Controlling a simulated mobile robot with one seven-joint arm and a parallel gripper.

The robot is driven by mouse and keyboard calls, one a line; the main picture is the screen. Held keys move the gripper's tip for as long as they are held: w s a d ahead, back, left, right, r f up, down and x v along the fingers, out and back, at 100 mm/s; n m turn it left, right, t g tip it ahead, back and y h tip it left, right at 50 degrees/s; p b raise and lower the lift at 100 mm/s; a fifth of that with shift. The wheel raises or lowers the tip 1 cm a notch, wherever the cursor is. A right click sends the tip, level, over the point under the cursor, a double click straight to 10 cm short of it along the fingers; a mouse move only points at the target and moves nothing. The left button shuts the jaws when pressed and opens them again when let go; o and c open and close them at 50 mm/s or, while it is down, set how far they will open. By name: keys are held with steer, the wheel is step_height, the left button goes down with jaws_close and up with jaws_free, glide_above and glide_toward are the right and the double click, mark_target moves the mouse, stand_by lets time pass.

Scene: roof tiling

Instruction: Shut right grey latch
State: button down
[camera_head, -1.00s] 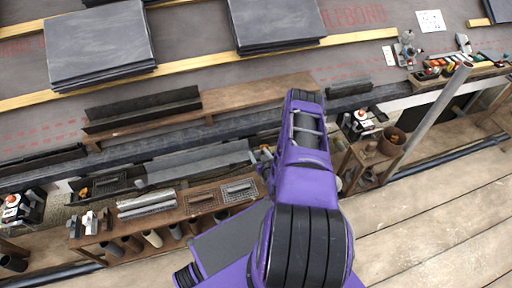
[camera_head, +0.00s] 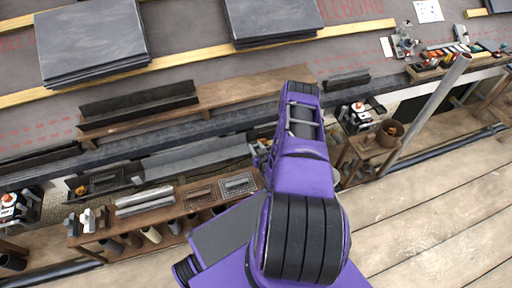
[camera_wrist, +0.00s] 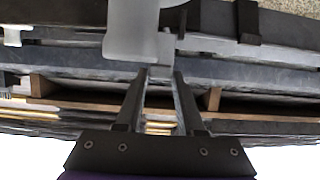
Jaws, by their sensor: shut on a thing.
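In the wrist view, a pale grey latch (camera_wrist: 133,30) with a smooth, blocky body hangs in from the top edge, just beyond my fingertips. My gripper (camera_wrist: 162,72) is shut on the narrow lower part of this latch, with a small gap between its two dark fingers. The exact contact is hard to see. A second pale grey piece (camera_wrist: 12,32) shows at the left edge of the wrist view. In the head view, my purple arm reaches to the gutter and hides the gripper and most of the latch area.
A dark gutter (camera_head: 225,126) runs along the roof edge. A wooden shelf (camera_head: 130,226) with metal pieces and grates stands at left. A grey post (camera_head: 432,112) and small crates stand at right. Slate stacks (camera_head: 92,40) lie on the roof. Wooden planks (camera_head: 430,215) are clear at lower right.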

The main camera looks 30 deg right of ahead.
steer(key=shift+w+r, duration=0.1)
steer(key=shift+w+d+r+g+y, duration=0.1)
steer(key=shift+w+g+y, duration=0.1)
steer(key=shift+w+g, duration=0.35)
steer(key=shift+w+d+r+g+y, duration=0.1)
steer(key=shift+w+g+y, duration=0.15)
steer(key=shift+g, duration=0.6)
steer(key=shift+w+d+f+g+y, duration=0.2)
steer(key=shift+w+f+g+y, duration=0.4)
steer(key=shift+g, duration=1.05)
steer(key=shift+w+d+f+g+y, duration=0.25)
steer(key=shift+w+g, duration=0.6)
steer(key=shift+g, duration=0.85)
steer(key=shift+w+d+f+g+y, duration=0.15)
steer(key=shift+w+f+g+y, duration=0.45)
steer(key=shift+g, duration=1.05)
steer(key=shift+w+f+g, duration=0.3)
steer(key=shift+g, duration=0.6)
steer(key=c, duration=0.5)
jaws_free()
steer(key=shift+c, duration=0.2)
